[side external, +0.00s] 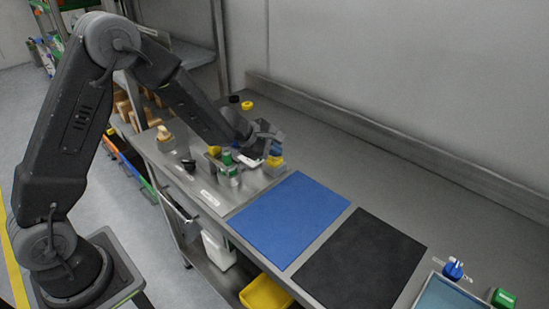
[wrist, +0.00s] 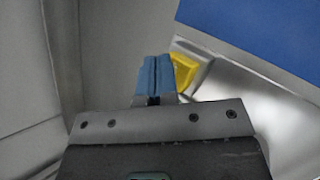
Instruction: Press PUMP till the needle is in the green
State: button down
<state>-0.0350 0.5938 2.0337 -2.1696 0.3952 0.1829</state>
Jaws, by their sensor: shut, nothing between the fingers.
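My gripper (side external: 275,150) is at the back right of the steel station plate, with its blue fingertips just above a yellow-topped grey block (side external: 276,162). In the wrist view, the shut blue fingers (wrist: 154,77) are empty, and a yellow piece (wrist: 187,71) is just right of them, partly hidden behind them. I cannot tell whether the fingers touch it. No label reading PUMP is legible, so I cannot tell if this is the pump. No gauge needle or green zone can be made out in either view.
Left of my gripper stand a green-and-white part (side external: 228,168) and a black knob (side external: 188,165). A blue mat (side external: 290,218) and a black mat (side external: 360,262) lie clear. A blue knob (side external: 453,269), a green button (side external: 503,298) and a screen (side external: 450,298) are at the front right.

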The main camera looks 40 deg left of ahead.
aim_at(274, 159)
jog(key=shift+f, duration=0.8)
dwell(0.4)
jog(key=shift+r, duration=1.25)
jog(key=shift+r, duration=0.1)
jog(key=shift+r, duration=2.45)
